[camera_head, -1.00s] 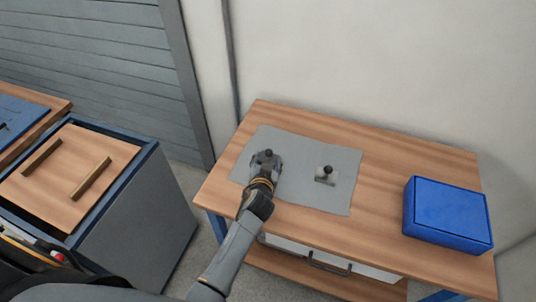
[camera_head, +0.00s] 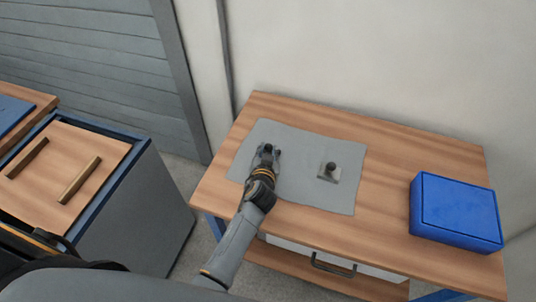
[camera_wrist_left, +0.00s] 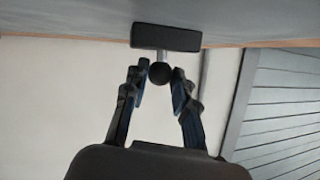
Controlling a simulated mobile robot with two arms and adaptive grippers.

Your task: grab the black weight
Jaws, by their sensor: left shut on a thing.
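The black weight (camera_wrist_left: 165,37) shows in the left wrist view as a dark block with a short pale stem and a round black knob. My left gripper (camera_wrist_left: 160,76) is shut on the knob, with one finger on each side of it. In the head view the left gripper (camera_head: 267,152) is over the left part of the grey mat (camera_head: 300,145) and hides most of this weight. I cannot tell whether the weight touches the mat. My right gripper is not in view.
The mat lies on a wooden table (camera_head: 400,160). A closed blue box (camera_head: 455,210) stands at its right end. A grey cabinet (camera_head: 140,210) with a wooden top and two bars is at the left. The table between mat and box is clear.

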